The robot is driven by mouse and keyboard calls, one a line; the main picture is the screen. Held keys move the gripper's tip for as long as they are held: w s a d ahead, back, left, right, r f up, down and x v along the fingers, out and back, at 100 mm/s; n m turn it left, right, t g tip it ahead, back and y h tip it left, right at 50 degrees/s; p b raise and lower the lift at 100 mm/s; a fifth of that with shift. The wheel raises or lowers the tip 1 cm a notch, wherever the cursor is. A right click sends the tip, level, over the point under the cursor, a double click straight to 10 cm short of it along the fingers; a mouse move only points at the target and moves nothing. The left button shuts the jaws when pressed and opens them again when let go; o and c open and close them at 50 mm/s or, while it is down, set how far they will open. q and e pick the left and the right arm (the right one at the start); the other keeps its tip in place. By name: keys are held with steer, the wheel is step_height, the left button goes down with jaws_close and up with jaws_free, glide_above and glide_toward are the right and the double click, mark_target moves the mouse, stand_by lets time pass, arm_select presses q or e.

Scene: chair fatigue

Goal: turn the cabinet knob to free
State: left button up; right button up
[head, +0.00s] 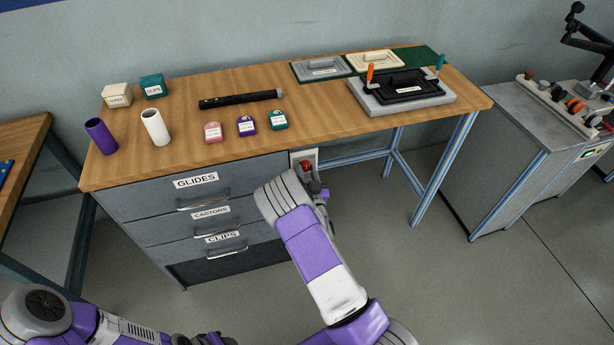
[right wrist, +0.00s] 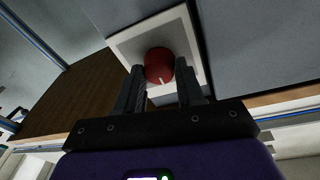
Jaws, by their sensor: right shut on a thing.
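The red cabinet knob (head: 306,165) sits on a pale plate (head: 296,156) at the right end of the drawer cabinet, just under the worktop. In the right wrist view the knob (right wrist: 159,64) is round and red, with a short white mark at its lower edge in the picture. My right gripper (right wrist: 161,76) has a finger on each side of the knob and is shut on it. In the head view my right gripper (head: 319,188) is partly hidden by my own wrist. My left arm shows at the lower left, but its gripper is out of view.
The cabinet has drawers labelled GLIDES (head: 196,181), CASTORS and CLIPS, all closed. The wooden worktop (head: 230,125) holds a black rod (head: 241,99), cups, small boxes, tags and a fixture (head: 402,90). Blue table legs (head: 443,170) stand right of the knob, with open floor in front.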

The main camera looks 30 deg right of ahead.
steer(key=n+b, duration=0.1)
steer(key=n, duration=0.1)
steer(key=n+b, duration=0.1)
steer(key=n, duration=0.2)
steer(key=shift+f+t+y, duration=0.15)
steer(key=shift+t+y, duration=0.15)
steer(key=n+b, duration=0.1)
steer(key=n, duration=0.4)
steer(key=shift+n+y, duration=0.3)
steer(key=shift+y, duration=0.1)
steer(key=shift+d, duration=0.1)
steer(key=o, duration=1)
steer(key=shift+o, duration=0.2)
steer(key=p+v, duration=0.1)
steer(key=v, duration=0.6)
steer(key=shift+s, duration=0.3)
steer(key=shift+f, duration=0.15)
